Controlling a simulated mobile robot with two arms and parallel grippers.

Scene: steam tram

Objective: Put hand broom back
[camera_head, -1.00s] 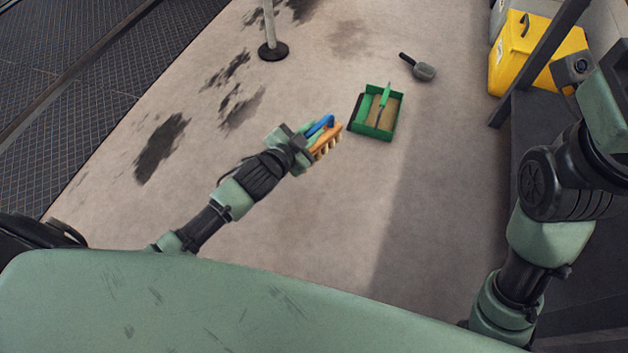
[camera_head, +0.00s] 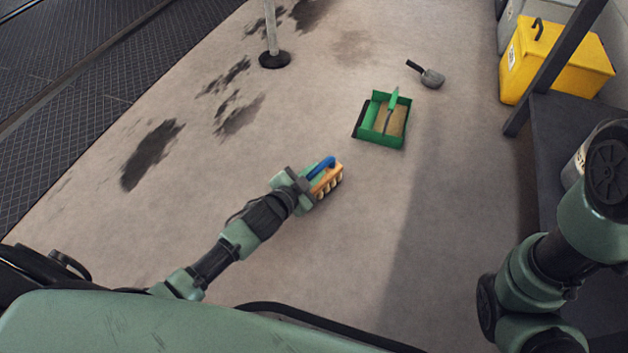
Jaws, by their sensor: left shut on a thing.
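The hand broom (camera_head: 327,180) has a blue handle, an orange-brown block and pale bristles. My left gripper (camera_head: 308,183) is shut on it and holds it over the bare floor, with the bristles toward the lower right. A green open tray (camera_head: 381,139) lies farther up and to the right of the broom, apart from it. A tool with a green handle (camera_head: 393,98) rests in the tray on a tan surface. My right arm shows at the right edge, but its gripper is out of view.
A dark-handled grey scoop (camera_head: 432,79) lies beyond the tray. A post with a round black base (camera_head: 275,60) stands at the top. A yellow box (camera_head: 555,62) and a dark bench (camera_head: 570,130) are at the right. The floor around the broom is clear.

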